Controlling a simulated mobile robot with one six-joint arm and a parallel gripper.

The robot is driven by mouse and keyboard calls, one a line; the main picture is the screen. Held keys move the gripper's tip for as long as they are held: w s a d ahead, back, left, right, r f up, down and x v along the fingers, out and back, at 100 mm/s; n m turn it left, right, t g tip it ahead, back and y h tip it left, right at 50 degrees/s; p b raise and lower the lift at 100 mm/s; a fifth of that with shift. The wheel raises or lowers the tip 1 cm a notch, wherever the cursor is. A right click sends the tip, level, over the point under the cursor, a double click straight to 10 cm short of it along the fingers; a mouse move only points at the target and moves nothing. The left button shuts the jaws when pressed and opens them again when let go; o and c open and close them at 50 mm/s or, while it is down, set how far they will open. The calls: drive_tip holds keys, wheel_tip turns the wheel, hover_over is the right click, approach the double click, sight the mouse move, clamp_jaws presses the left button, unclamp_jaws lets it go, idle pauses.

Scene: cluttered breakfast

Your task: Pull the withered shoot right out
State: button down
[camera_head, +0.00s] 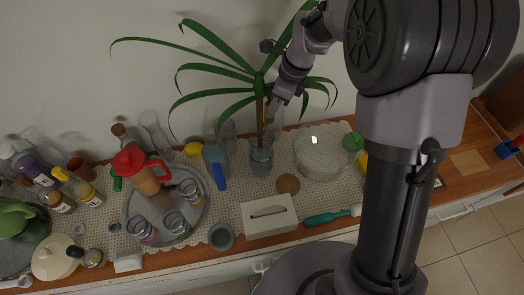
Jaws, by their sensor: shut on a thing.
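A potted plant with long green strap leaves (215,64) stands at the back of the counter, against the wall. Its grey-blue pot (261,158) is upright on a pale lace runner. A brown, upright stem (259,112) rises from the pot. My gripper (271,112) reaches down from the upper right, beside this stem and above the pot. It is shut on a thin tan-brown shoot, the withered shoot. The jaws and leaves partly hide the shoot, and I cannot tell whether its lower end is still in the pot.
A clear glass bowl (322,152) stands right of the pot, and a blue-handled jug (217,163) left of it. A white tissue box (268,214) sits in front. A round tray (133,207) carries glasses and a red-lidded pitcher (142,171). Bottles crowd the left end.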

drive_tip(key=shift+r+p, duration=0.75)
drive_tip(key=shift+r, duration=0.1)
idle(0.4)
wheel_tip(320, 180, up, 5)
drive_tip(key=p, duration=0.4)
drive_tip(key=shift+f, duration=0.1)
